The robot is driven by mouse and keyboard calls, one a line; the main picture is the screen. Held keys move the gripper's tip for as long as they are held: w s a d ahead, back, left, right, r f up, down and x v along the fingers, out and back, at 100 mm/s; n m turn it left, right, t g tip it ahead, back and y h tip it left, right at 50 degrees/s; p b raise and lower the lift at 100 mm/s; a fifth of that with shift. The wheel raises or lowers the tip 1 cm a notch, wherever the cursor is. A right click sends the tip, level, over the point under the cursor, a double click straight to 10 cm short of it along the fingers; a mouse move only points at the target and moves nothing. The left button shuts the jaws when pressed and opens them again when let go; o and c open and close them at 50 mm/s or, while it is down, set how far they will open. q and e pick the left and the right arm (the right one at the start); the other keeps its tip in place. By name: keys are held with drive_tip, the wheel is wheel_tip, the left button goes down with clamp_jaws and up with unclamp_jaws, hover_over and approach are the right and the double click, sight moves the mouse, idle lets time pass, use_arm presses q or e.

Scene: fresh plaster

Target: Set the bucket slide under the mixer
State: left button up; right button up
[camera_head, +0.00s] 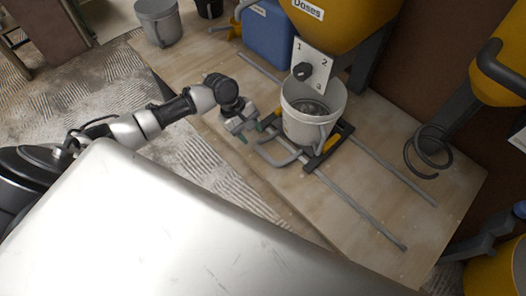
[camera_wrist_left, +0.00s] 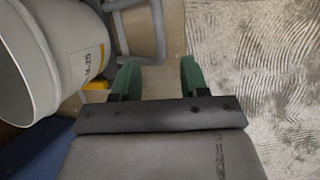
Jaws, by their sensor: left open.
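The bucket slide is a black and yellow frame (camera_head: 338,140) on two metal rails, with a grey loop handle (camera_head: 268,153) on its near left side. A white bucket (camera_head: 299,130) with grey contents stands on it. The yellow mixer (camera_head: 350,22), marked "Doses", is above and behind the bucket. My left gripper (camera_head: 251,131) is open and empty, just beside the handle. In the left wrist view its green fingers (camera_wrist_left: 159,68) are apart, and the handle (camera_wrist_left: 143,58) lies just beyond the left fingertip. The bucket (camera_wrist_left: 45,62) fills the upper left there. My right gripper is not in view.
A blue container (camera_head: 268,38) stands behind, and a grey bucket (camera_head: 159,22) is at the back left. A dark coil (camera_head: 428,151) lies on the right. The wooden board's front right is clear apart from rails.

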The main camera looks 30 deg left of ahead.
sight(264, 154)
use_arm(q)
drive_tip(key=shift+n, duration=0.3)
drive_tip(key=x, duration=1)
drive_tip(key=shift+f+b, duration=0.15)
drive_tip(key=shift+b, duration=0.25)
drive_tip(key=shift+c, duration=0.3)
clamp_jaws()
